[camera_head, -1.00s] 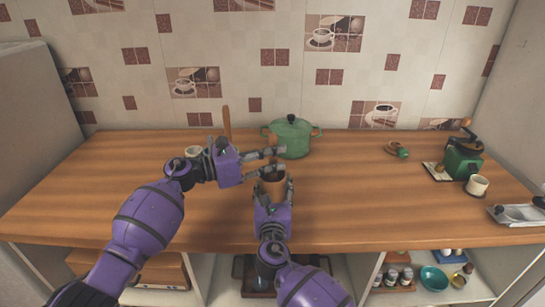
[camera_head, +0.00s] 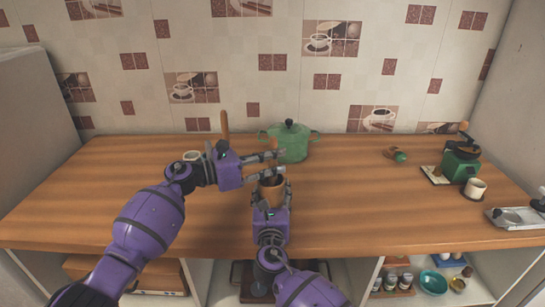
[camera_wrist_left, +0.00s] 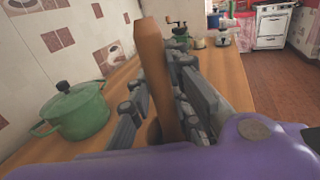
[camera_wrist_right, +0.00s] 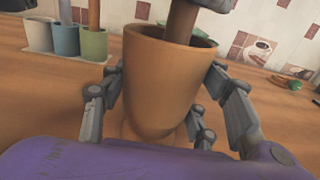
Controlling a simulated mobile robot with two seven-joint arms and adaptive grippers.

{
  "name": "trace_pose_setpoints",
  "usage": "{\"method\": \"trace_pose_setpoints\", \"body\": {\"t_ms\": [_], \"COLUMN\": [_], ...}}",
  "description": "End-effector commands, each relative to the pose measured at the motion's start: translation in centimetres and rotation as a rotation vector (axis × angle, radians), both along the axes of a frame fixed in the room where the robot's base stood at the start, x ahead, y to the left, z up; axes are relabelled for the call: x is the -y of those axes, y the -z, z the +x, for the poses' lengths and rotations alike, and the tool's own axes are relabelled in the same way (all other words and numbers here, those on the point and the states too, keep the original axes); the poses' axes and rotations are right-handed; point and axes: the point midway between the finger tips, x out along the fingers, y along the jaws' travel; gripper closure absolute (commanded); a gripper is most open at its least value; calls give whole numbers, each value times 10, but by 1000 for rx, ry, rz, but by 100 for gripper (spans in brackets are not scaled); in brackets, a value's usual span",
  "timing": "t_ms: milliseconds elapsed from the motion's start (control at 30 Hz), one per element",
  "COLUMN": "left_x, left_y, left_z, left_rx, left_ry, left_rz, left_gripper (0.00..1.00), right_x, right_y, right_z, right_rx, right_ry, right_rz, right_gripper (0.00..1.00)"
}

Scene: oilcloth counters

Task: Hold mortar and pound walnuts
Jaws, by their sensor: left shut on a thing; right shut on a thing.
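The brown mortar (camera_head: 271,188) is near the middle of the counter, with my right gripper (camera_head: 271,191) shut around its sides. The right wrist view shows the mortar (camera_wrist_right: 163,85) upright and large between the fingers. My left gripper (camera_head: 271,161) is shut on the wooden pestle (camera_wrist_left: 157,72), just above and behind the mortar. In the right wrist view the pestle's lower end (camera_wrist_right: 183,20) reaches into the mortar's mouth. The inside of the mortar is hidden, and I see no walnuts.
A green lidded pot (camera_head: 290,143) stands close behind the grippers. Upright canisters (camera_wrist_right: 94,45), some with sticks in them, stand left of the mortar. A green grinder (camera_head: 461,165) and a cup (camera_head: 475,188) are at the far right. The counter between is mostly clear.

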Motion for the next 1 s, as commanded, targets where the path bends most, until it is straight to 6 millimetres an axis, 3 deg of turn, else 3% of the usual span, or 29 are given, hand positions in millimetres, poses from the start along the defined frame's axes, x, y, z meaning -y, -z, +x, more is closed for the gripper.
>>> {"method": "trace_pose_setpoints", "body": {"t_ms": [700, 1000], "left_x": [0, 0], "left_y": [22, 21], "left_z": [0, 0], "left_rx": [-1, -1], "left_ry": [0, 0], "left_rz": [0, 3], "left_gripper": [100, 100], "right_x": [1, 1], "right_y": [3, 3], "right_z": [0, 0], "right_rx": [-4, -3], "right_ry": [2, 2], "right_rz": [-3, -4], "right_gripper": [78, 78]}}
